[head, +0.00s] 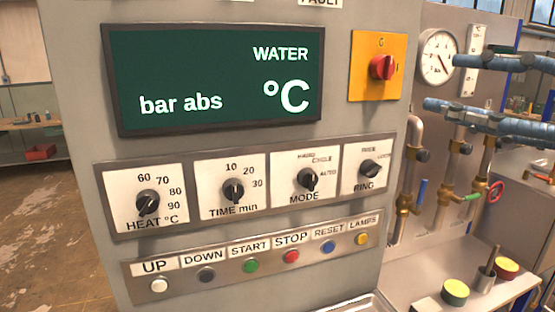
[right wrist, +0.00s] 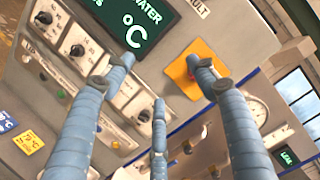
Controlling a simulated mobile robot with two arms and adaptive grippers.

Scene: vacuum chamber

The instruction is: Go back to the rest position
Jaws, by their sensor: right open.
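My right gripper (head: 442,82) comes in from the right edge of the head view, its blue-grey fingers spread and empty. In the right wrist view the gripper (right wrist: 160,76) shows three separated fingers with nothing between them. Behind them are the control panel's dark green display (head: 212,78) and the red rotary switch (head: 382,67) on its yellow plate. In the head view the fingertips are to the right of the switch, with a visible gap. My left gripper is not in view.
The grey control cabinet (head: 70,60) fills the middle, with several knobs and a row of coloured buttons (head: 251,265). At the right are a round gauge (head: 438,56), brass valves and pipes (head: 408,195), and a bench with yellow-topped round pieces (head: 455,291). Open floor shows at left.

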